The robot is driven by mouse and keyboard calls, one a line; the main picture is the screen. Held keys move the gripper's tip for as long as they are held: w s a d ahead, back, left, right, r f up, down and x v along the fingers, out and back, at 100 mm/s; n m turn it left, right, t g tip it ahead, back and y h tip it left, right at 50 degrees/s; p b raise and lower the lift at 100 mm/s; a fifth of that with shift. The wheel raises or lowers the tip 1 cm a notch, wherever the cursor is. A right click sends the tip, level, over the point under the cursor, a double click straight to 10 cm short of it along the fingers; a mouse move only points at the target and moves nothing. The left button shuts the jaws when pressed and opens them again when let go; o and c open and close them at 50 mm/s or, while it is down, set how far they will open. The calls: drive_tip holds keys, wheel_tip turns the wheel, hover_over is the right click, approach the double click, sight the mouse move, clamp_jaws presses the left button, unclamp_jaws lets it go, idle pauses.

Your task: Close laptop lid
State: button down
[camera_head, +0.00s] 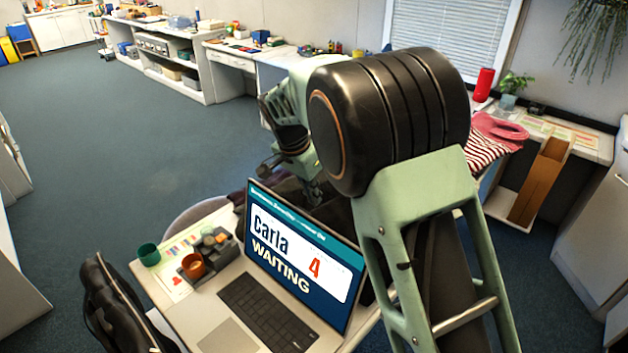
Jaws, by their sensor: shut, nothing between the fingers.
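A laptop stands open on the light table. Its lid (303,262) is raised, with the lit screen showing "Carla 4 WAITING". Its keyboard base (262,315) lies flat with the keys and touchpad uncovered. My arm rises in front on the right and covers the lid's right edge and part of the table. My gripper (270,167) shows small and dark beyond the lid's top edge, shut and empty. It appears apart from the lid, though my arm and the lid hide part of that area.
A dark tray (222,254) with an orange-brown cup (193,266) sits left of the laptop. A green cup (149,255) stands on a paper sheet near the table's left edge. A black chair or bag (110,305) is at the lower left. Open carpet (130,150) lies beyond.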

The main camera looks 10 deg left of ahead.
drive_tip(key=shift+s+a+r, duration=0.15)
drive_tip(key=shift+s+a, duration=0.15)
drive_tip(key=shift+s, duration=0.25)
drive_tip(key=shift+s+a+r, duration=0.15)
drive_tip(key=shift+s+a, duration=0.15)
drive_tip(key=shift+s, duration=0.25)
drive_tip(key=shift+s+a+f, duration=0.1)
